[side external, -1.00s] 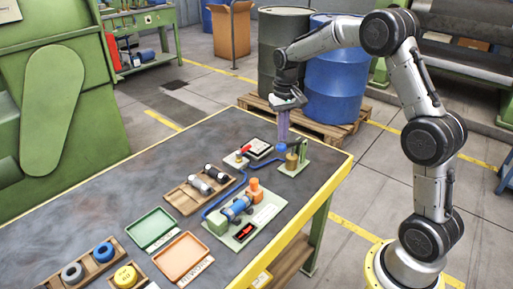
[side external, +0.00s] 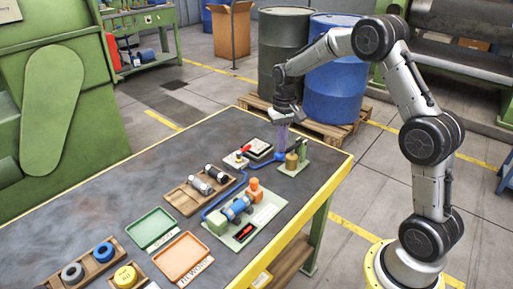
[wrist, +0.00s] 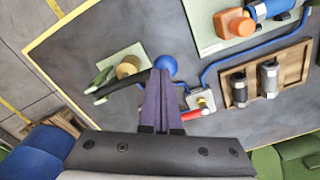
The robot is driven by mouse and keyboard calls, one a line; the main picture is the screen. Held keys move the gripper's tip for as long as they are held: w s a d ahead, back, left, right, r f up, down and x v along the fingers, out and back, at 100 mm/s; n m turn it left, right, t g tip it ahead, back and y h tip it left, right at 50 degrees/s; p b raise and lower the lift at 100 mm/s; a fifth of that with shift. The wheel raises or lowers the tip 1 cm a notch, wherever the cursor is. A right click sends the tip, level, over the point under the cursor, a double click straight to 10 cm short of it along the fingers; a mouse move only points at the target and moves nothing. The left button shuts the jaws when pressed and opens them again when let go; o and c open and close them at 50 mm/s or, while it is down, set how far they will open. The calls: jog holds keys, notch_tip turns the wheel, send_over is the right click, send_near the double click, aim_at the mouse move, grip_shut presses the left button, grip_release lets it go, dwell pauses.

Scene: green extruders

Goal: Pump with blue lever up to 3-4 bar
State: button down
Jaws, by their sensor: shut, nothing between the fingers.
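The pump (side external: 291,161) is a brass cylinder on a pale green plate at the table's far right corner; its brass top (wrist: 128,67) shows in the wrist view. The lever's blue ball (side external: 278,161) is low beside the pump; it also shows in the wrist view (wrist: 166,65). My gripper (side external: 281,152) points down with its purple fingers closed together and empty. In the wrist view, the fingertips (wrist: 160,73) overlap the ball's near edge; contact is hard to confirm. A gauge box (side external: 259,149) stands behind the fingers; its reading is not legible.
A red-handled valve (side external: 242,155) sits left of the gauge box, with a blue hose (side external: 240,182) running forward. A blue cylinder on a green plate (side external: 264,214), a wooden tray (side external: 184,197) and green (side external: 150,226) and orange (side external: 183,257) trays lie nearer. Drums (side external: 338,68) stand behind the table.

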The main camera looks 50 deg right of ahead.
notch_tip(320, 180, down, 3)
jog(key=shift+r, duration=2.75)
dwell(1.7)
jog(key=shift+r, duration=2.5)
